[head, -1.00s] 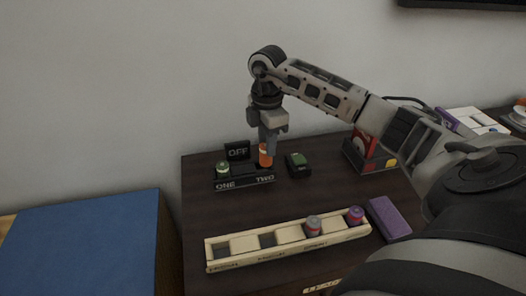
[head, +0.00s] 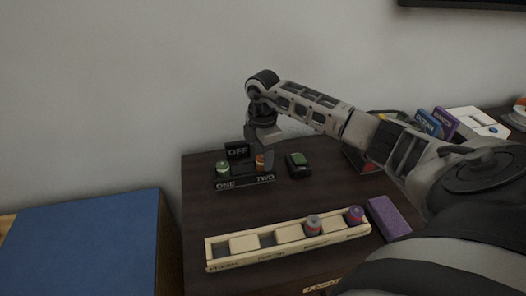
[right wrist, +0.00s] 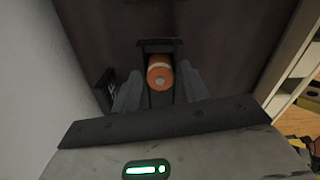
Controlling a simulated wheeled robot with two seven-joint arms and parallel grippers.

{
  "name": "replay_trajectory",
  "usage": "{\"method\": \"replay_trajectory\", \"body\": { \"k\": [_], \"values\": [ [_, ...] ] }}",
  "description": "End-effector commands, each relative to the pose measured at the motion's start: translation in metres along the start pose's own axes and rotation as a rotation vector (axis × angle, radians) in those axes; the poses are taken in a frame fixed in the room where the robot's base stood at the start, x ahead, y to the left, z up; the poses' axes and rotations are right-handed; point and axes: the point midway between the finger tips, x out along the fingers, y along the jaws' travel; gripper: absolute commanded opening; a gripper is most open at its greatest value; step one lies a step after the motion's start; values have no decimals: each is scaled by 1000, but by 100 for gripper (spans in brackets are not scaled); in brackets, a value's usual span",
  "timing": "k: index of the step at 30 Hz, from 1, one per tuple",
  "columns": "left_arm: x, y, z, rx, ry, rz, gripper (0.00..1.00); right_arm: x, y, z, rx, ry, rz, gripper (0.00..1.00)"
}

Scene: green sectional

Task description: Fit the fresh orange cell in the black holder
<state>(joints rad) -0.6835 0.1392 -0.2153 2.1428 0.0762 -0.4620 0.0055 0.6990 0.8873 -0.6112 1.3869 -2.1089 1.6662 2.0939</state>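The orange cell (head: 260,162) stands in the TWO end of the black holder (head: 238,183), partly hidden by my right gripper (head: 262,154). A green-topped cell (head: 222,167) is in the ONE end of the holder. The sign (head: 237,152) behind reads OFF. My left gripper is out of view.
A pale tray (head: 237,264) in front has empty compartments and two cells, one grey and red (head: 312,223), one purple (head: 355,213). A purple block (head: 389,217) lies beside it. A dark green-topped item (head: 298,165) stands right of the holder.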

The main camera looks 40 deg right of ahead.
Motion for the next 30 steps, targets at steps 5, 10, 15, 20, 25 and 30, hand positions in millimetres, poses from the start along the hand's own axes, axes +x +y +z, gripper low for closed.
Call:
{"method": "replay_trajectory", "body": {
  "k": [5,10,15,20,25,30],
  "values": [
    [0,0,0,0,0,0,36,0,0,0,0,0,0,51],
    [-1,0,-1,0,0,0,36,-4,0,0,0,0,0,51],
    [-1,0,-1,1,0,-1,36,-25,1,0,0,1,4,51],
    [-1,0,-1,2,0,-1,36,-60,1,0,0,2,6,51],
    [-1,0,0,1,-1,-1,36,-95,1,0,1,1,4,51],
    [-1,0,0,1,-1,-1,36,-117,1,0,1,1,2,51]
  ]
}}
